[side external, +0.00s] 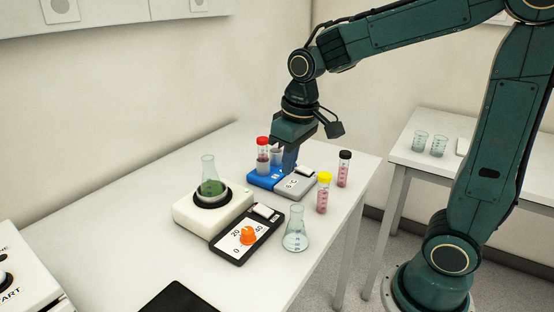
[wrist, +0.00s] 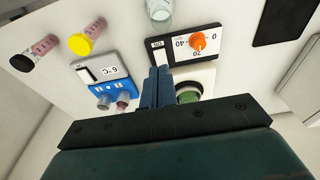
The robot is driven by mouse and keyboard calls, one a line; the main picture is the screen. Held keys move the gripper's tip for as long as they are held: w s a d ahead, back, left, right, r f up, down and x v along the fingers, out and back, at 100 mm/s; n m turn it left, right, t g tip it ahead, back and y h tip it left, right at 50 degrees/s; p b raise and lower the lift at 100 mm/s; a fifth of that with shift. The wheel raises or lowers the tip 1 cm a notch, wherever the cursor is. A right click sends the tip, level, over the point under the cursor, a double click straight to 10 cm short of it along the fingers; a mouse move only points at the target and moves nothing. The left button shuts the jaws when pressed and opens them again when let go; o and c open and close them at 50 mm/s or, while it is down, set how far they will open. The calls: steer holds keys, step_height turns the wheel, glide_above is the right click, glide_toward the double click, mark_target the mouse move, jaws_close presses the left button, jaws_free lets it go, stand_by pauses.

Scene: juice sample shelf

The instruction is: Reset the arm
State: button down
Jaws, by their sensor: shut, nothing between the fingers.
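My gripper (side external: 289,168) points down over the table, close to the blue and grey block, with its fingers together and nothing between them. In the wrist view my gripper's blue fingers (wrist: 158,72) lie side by side, between the blue block and the green flask in the picture. The attached grey part (side external: 300,187) bears a temperature label. I cannot tell the fingers' exact height above the table.
A yellow-capped tube (side external: 323,194) and a black-capped tube (side external: 344,169) stand on the white table (side external: 120,228). A green-filled flask (side external: 209,178) sits on a white device (side external: 190,220) beside a dial panel with an orange knob (side external: 248,236). A clear flask (side external: 295,232) stands in front.

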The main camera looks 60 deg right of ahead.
steer(key=s+a+r+t, duration=0.1)
steer(key=s+r+t, duration=0.2)
steer(key=s, duration=1.1)
steer(key=shift+s+a+r+t, duration=0.15)
steer(key=shift+s+r+t, duration=0.15)
steer(key=shift+r+t, duration=0.15)
stand_by(0.4)
